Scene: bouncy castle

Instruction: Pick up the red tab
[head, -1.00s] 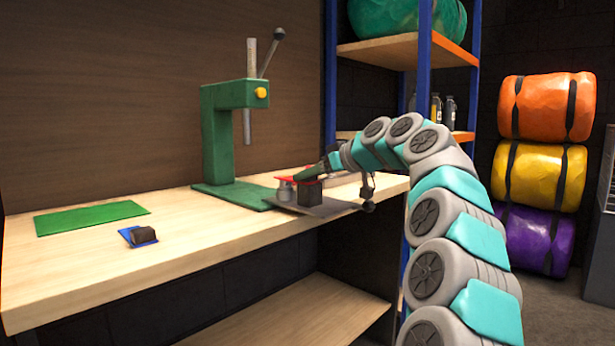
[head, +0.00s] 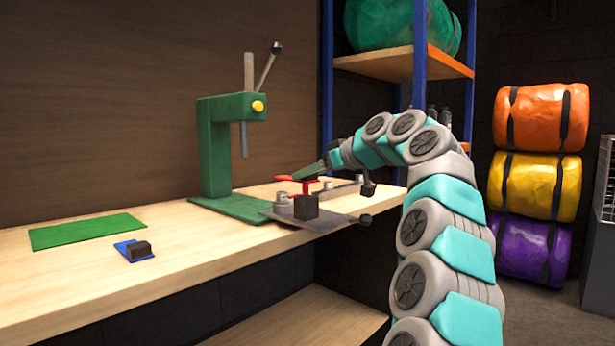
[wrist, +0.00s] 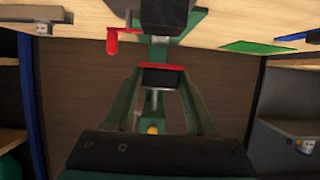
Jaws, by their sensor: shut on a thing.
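The red tab (wrist: 162,67) is a flat red strip with a dark block against it, between my fingers in the wrist view. My gripper (wrist: 158,82) is shut on it. In the head view my gripper (head: 312,172) is over a grey plate (head: 335,222) at the bench's front edge, with red (head: 285,178) just below its fingertips. A dark block (head: 305,207) stands on the plate under the red. A separate red handle (wrist: 112,42) shows beside my finger in the wrist view. Where tab and handle part in the head view is hard to tell.
A green press (head: 215,150) stands close behind the plate. A green sheet (head: 85,231) and a blue tab with a dark block (head: 127,248) lie on the bench (head: 190,250) at left. A shelf rack (head: 420,75) and stacked rolls (head: 535,180) stand at right.

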